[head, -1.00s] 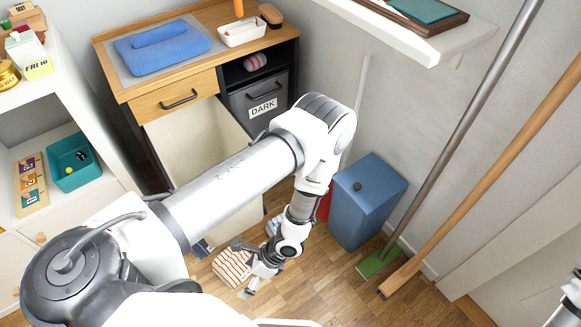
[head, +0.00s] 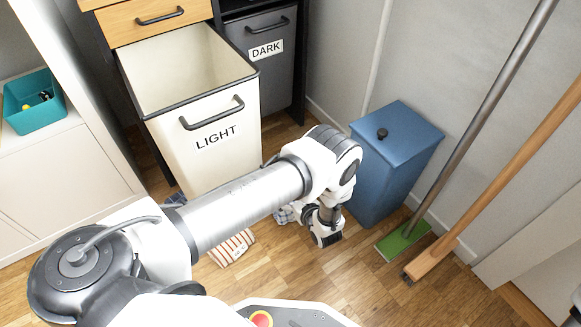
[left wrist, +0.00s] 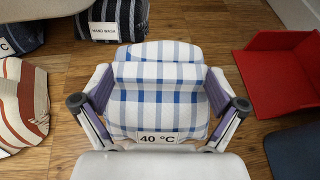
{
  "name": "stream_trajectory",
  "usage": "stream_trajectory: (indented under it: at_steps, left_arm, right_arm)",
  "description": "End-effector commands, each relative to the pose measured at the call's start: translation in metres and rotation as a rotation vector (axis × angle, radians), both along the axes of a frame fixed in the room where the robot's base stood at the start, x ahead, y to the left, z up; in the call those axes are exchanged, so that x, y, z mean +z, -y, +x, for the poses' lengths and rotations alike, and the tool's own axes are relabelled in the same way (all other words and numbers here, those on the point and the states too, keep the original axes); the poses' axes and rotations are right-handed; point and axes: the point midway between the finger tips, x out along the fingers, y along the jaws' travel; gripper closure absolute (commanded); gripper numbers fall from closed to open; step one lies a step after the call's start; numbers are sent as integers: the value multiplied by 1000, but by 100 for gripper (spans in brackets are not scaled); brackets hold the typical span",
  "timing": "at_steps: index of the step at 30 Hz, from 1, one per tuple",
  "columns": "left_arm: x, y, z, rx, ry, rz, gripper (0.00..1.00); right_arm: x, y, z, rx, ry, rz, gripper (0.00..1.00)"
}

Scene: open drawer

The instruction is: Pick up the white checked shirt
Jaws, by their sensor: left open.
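The white checked shirt (left wrist: 160,75) is folded, with blue check lines and a "40 °C" tag, and lies on the wood floor in the left wrist view. In the head view only a small part of the shirt (head: 284,214) shows beside my left arm. My left gripper (left wrist: 158,95) is open, with one finger on each side of the shirt. In the head view my left gripper (head: 327,236) points down near the floor, and its fingers are mostly hidden. I cannot tell whether the fingers touch the cloth.
A red-striped cloth (left wrist: 18,105) lies left of the shirt. A dark "HAND WASH" cloth (left wrist: 112,18) lies behind it. A red dustpan (left wrist: 280,70) is on the right. The open "LIGHT" bin (head: 205,150), blue bin (head: 395,165) and green broom (head: 402,240) stand around.

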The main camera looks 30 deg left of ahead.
Motion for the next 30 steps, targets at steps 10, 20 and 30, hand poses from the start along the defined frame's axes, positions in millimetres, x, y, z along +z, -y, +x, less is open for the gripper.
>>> stream_trajectory:
  at_steps: [10, 20, 30]
  left_arm:
    - [-1, -4, 3, 0, 0, -1, 40]
    - [-1, -5, 2, 1, -1, -1, 96]
    - [21, -5, 2, 0, 0, 0, 96]
  right_arm:
    - [-2, 0, 1, 1, 3, 0, 60]
    - [-3, 0, 1, 1, 3, 0, 60]
    - [17, 0, -1, 0, -4, 1, 60]
